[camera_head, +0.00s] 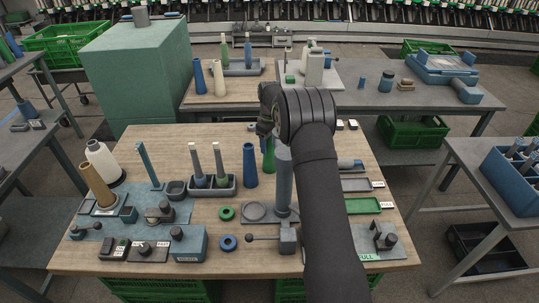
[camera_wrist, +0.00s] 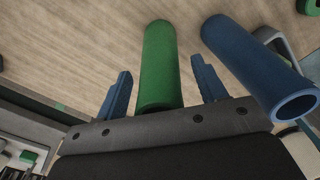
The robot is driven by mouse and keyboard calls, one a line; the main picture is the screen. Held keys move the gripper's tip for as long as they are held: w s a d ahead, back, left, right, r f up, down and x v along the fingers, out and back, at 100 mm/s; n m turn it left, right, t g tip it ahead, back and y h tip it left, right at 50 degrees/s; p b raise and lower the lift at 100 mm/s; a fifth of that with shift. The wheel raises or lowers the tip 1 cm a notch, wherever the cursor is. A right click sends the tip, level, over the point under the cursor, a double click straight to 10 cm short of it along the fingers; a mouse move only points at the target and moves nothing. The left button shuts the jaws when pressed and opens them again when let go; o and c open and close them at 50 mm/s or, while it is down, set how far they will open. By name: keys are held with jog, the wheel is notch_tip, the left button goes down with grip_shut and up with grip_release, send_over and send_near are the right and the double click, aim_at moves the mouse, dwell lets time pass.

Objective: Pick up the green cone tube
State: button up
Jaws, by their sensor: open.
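The green cone tube (camera_head: 268,158) stands upright on the wooden table, partly hidden by my arm in the head view. In the wrist view the green cone tube (camera_wrist: 158,55) lies between the two blue fingers of my gripper (camera_wrist: 161,68). The gripper is open, with a gap visible on each side of the tube. In the head view my gripper (camera_head: 267,122) is above the tube's top, and its fingers are hard to make out.
A blue tube (camera_head: 250,165) stands close beside the green one; it also shows in the wrist view (camera_wrist: 258,65). A grey post (camera_head: 283,180) is to the right. Green (camera_head: 226,213) and blue (camera_head: 228,242) rings lie in front.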

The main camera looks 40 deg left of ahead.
jog(key=c, duration=1)
jog(key=shift+c, duration=0.2)
jog(key=shift+r, duration=0.1)
jog(key=shift+r, duration=0.5)
jog(key=r, duration=0.2)
jog(key=d+r, duration=0.1)
jog(key=shift+w+r, duration=0.25)
jog(key=shift+r, duration=0.15)
jog(key=w+d+r, duration=0.3)
jog(key=d+r, duration=0.7)
jog(key=r, duration=0.2)
jog(key=shift+w+r, duration=0.15)
jog(key=shift+w, duration=0.15)
